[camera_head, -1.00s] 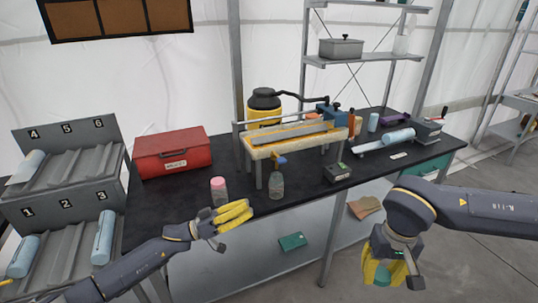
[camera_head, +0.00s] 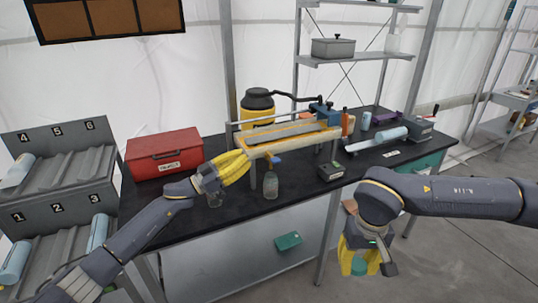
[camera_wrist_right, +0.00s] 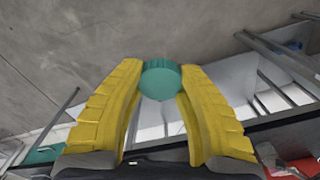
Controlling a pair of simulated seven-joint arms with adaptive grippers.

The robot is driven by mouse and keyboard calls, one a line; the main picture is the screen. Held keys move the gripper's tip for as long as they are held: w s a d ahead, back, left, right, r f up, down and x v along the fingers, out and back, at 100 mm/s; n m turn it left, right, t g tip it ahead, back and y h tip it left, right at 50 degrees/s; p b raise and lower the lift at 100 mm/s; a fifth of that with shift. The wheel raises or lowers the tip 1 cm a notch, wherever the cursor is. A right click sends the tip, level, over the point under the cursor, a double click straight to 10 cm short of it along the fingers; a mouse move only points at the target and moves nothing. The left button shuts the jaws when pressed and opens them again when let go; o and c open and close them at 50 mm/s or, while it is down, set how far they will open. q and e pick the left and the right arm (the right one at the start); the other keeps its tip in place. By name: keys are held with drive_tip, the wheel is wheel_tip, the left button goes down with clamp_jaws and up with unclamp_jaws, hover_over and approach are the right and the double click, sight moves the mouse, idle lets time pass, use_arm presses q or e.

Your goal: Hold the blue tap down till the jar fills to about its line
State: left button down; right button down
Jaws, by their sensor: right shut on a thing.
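A small bottle or jar (camera_head: 271,185) with a blue-and-orange top (camera_head: 274,160) stands at the front of the bench, by the trough's leg. I cannot tell whether that top is the tap. A blue block-like part (camera_head: 322,113) sits at the trough's right end, by a dark hose. No fill line can be made out. My left gripper (camera_head: 243,164) is over the bench, left of the bottle; its fingers overlap, hiding their gap. My right gripper (camera_head: 361,268) is shut on a teal round piece (camera_wrist_right: 161,80), in front of the bench.
A yellow container (camera_head: 257,108) stands behind the raised trough (camera_head: 290,139). A red box (camera_head: 163,153) is at the bench's left, beside numbered racks (camera_head: 60,165). The bench front between is clear.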

use_arm(q)
drive_tip(key=shift+d, duration=0.1)
wheel_tip(320, 180, up, 3)
hover_over(272, 156)
drive_tip(key=s, duration=0.3)
drive_tip(key=shift+a+f, duration=0.15)
drive_tip(key=shift+f, duration=0.8)
drive_tip(key=shift+a+f, duration=0.1)
drive_tip(key=shift+f, duration=0.8)
drive_tip(key=shift+a, duration=0.1)
